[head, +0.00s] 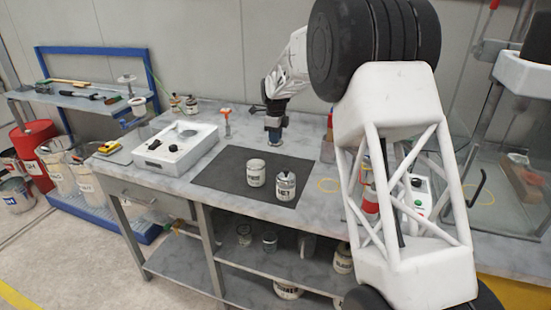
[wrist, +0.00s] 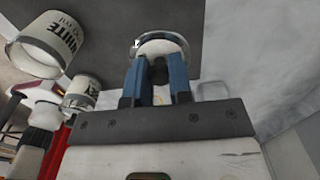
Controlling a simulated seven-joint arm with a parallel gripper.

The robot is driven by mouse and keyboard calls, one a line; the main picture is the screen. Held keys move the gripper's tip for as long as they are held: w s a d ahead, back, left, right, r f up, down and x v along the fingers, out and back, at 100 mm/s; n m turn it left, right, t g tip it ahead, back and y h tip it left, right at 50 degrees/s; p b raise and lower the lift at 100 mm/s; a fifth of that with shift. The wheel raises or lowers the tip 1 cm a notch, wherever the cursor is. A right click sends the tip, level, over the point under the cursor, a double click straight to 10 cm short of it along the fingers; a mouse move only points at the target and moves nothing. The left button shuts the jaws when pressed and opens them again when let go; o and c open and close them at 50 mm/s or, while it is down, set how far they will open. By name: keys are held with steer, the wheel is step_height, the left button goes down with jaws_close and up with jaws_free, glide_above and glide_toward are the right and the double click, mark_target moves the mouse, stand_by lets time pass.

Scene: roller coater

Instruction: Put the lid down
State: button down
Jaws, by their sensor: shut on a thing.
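My gripper (head: 273,138) is over the back right of the dark mat (head: 222,178), beyond the two cans. In the wrist view, its blue fingers (wrist: 160,75) are shut on the dark knob of a round, pale lid (wrist: 163,45) with a shiny rim. In the head view I cannot make out the lid clearly, nor whether it touches the surface below. A white can (head: 256,172) stands upright on the mat, and a can with a dark knobbed top (head: 285,187) stands in front of it. The can labelled WHITE (wrist: 45,50) is left of the lid in the wrist view.
A red-and-white item (head: 370,200) and a control box (head: 415,195) are at right, partly behind my arm. The mat's left part is clear.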

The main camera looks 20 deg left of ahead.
glide_above(275, 162)
steer(key=shift+f, duration=2.3)
steer(key=shift+f, duration=0.1)
steer(key=shift+f, duration=1.8)
steer(key=shift+d+f, duration=0.1)
steer(key=c, duration=1)
jaws_free()
step_height(275, 162, up, 12)
steer(key=shift+r, duration=0.15)
